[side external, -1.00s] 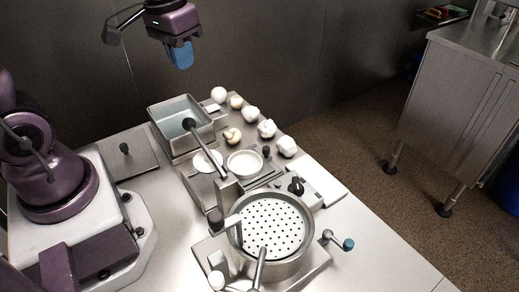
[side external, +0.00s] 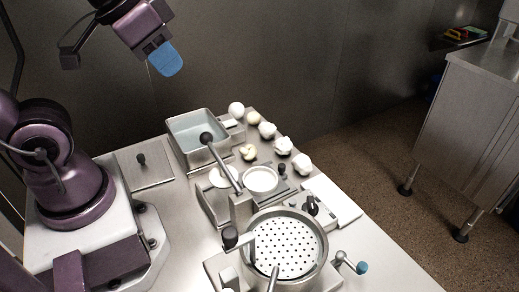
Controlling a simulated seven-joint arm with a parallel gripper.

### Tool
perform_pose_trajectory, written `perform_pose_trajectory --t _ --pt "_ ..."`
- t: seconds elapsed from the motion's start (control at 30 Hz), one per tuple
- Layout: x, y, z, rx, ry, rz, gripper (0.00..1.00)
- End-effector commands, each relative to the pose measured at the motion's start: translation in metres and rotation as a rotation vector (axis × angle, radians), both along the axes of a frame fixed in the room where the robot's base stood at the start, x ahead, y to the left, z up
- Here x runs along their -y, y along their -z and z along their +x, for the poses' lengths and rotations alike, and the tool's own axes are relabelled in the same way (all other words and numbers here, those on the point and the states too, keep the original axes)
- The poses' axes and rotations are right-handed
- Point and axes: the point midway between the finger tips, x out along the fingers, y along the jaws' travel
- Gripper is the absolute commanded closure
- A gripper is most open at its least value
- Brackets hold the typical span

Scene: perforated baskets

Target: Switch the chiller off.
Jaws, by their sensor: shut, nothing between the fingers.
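No label marks the chiller, so I cannot tell for sure which unit it is. A grey metal basin of pale bluish liquid (side external: 196,134) stands at the back of the table. A small grey box with a black rotary knob (side external: 312,205) sits behind the perforated basket. A long lever with a black ball end (side external: 206,138) slants up in front of the basin. My gripper (side external: 167,62), with blue fingers, is shut and empty. It hangs tilted in the air, above and behind the basin, apart from everything.
A round perforated basket (side external: 287,246) sits in a metal pot at the front, with a blue-ended crank (side external: 361,267) beside it. Several white and cream lumps (side external: 267,130) line the table's right edge. A white dish (side external: 260,179) stands mid-table. A flat plate with a black knob (side external: 141,160) lies at left.

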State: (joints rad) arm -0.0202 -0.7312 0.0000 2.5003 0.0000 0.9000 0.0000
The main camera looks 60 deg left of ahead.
Motion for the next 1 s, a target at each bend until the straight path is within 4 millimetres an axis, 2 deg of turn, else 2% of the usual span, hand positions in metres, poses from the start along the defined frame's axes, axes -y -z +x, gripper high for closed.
perform_pose_trajectory --t 0.17,0.47,0.67,1.0 --pt "-0.016 0.019 0.013 -0.117 -0.075 -0.012 1.00" --pt "-0.065 0.046 0.064 -0.296 -0.328 -0.088 1.00" --pt "-0.108 0.075 0.098 -0.384 -0.574 -0.159 1.00" --pt "-0.192 0.146 0.144 -0.469 -1.096 -0.271 1.00"
